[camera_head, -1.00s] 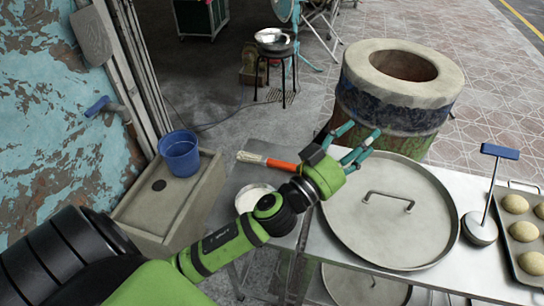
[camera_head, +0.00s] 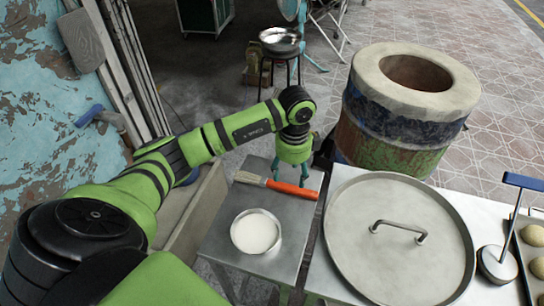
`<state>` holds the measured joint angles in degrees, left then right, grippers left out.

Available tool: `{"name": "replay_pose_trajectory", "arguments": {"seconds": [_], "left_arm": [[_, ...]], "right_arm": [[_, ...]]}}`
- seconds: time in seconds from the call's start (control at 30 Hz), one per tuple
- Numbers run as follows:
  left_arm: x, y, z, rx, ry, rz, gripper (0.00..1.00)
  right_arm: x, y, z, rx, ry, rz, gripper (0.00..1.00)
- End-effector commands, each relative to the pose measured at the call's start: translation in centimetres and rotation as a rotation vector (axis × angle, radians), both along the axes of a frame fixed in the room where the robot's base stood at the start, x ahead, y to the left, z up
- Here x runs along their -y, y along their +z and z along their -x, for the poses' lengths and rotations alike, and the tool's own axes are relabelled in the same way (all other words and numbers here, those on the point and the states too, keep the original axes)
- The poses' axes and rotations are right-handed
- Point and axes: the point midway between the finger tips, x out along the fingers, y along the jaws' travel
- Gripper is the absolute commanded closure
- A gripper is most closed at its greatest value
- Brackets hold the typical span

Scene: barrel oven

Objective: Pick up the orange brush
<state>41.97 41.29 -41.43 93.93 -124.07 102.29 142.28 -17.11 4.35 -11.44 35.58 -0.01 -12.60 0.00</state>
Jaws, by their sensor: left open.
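The orange brush (camera_head: 290,188) lies on the small metal side table (camera_head: 215,235). Its pale bristles (camera_head: 247,178) point left and its orange handle points right. My left gripper (camera_head: 290,175) points down at the brush, with its teal fingers beside the handle. The gripper is open, and I cannot tell whether the fingers touch the handle. My right gripper is not in view.
A white-filled bowl (camera_head: 256,232) sits in front of the brush. A large round lid (camera_head: 355,232) with a handle covers much of the table at right. The barrel oven (camera_head: 400,160) stands behind. A press tool (camera_head: 500,262) and a bun tray are far right.

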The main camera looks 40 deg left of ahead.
Motion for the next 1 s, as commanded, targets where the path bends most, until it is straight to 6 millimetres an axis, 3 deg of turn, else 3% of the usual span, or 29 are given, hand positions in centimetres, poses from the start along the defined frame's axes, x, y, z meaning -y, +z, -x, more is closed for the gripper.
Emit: {"name": "replay_pose_trajectory", "arguments": {"seconds": [0.43, 0.77, 0.9, 0.93, 1.0], "left_arm": [[0.4, -5.7, -0.2, -0.008, 0.0, -0.001, 0.37], [0.4, -6.6, -0.2, -0.003, -0.002, 0.0, 0.37], [0.4, -6.5, -0.2, -0.003, -0.002, 0.0, 0.93], [0.4, -6.5, -0.2, -0.003, -0.002, 0.0, 1.0], [0.4, -6.5, -0.2, -0.003, -0.002, 0.0, 1.0]], "right_arm": [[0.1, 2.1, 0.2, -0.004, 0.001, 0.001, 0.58], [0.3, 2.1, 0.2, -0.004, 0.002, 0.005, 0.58], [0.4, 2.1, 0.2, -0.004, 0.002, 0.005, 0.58], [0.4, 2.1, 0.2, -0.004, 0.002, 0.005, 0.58], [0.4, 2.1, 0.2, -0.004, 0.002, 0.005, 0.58]]}}
